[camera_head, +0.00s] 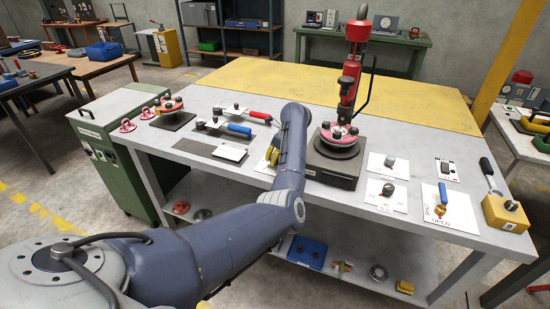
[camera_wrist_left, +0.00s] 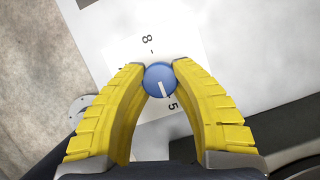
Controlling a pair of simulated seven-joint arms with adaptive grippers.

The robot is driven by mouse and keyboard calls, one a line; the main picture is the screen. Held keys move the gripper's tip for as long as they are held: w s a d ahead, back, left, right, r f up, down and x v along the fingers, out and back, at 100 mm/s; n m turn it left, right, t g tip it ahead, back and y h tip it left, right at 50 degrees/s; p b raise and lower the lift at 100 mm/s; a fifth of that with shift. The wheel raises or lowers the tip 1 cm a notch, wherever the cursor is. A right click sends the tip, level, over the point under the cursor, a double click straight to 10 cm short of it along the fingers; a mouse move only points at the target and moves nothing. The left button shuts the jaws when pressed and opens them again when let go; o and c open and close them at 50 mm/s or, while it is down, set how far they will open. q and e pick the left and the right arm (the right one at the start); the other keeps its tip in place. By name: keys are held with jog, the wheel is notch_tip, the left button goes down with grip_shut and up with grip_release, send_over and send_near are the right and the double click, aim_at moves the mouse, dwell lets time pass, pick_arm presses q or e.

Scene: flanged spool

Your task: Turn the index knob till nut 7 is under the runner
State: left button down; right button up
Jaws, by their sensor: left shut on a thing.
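The blue index knob (camera_wrist_left: 158,78) shows in the left wrist view, with a white line on it pointing down toward the printed 5. It sits on a white card (camera_wrist_left: 143,50) printed with 8 and 5; other marks are covered by the fingers. My left gripper (camera_wrist_left: 157,68) has its yellow fingers closed on both sides of the knob. In the head view the left gripper (camera_head: 271,155) is mostly behind my arm, and the knob is hidden. A pink flanged spool (camera_head: 338,136) with dark nuts sits on a dark base under the red runner press (camera_head: 347,90). Nut numbers are unreadable. The right gripper is not in view.
Right of the base are cards with small knobs (camera_head: 388,188), a blue-handled valve card (camera_head: 441,208) and a yellow box (camera_head: 506,213). Red- and blue-handled tools (camera_head: 238,128) and another flanged piece (camera_head: 170,104) lie left. The yellow back strip is clear.

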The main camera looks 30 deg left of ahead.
pick_arm(q)
jog(key=shift+m, duration=0.3)
jog(key=m+t+h, duration=0.1)
jog(key=m+t, duration=0.1)
jog(key=m, duration=0.3)
jog(key=shift+s+m, duration=0.1)
jog(key=shift+m, duration=0.2)
jog(key=m+h, duration=0.1)
jog(key=m, duration=0.1)
jog(key=m+t, duration=0.1)
jog(key=m, duration=0.2)
jog(key=shift+a+m+t+h, duration=0.1)
jog(key=shift+m+t+h, duration=0.2)
jog(key=shift+h, duration=0.1)
jog(key=m+h, duration=0.1)
jog(key=m, duration=0.2)
jog(key=m+h, duration=0.1)
jog(key=m, duration=0.2)
jog(key=shift+s+a, duration=0.1)
jog(key=shift+a, duration=0.05)
jog(key=m+h, duration=0.2)
jog(key=m, duration=0.3)
jog(key=shift+m, duration=0.3)
jog(key=c, duration=0.9)
grip_release()
jog(key=shift+c, duration=0.2)
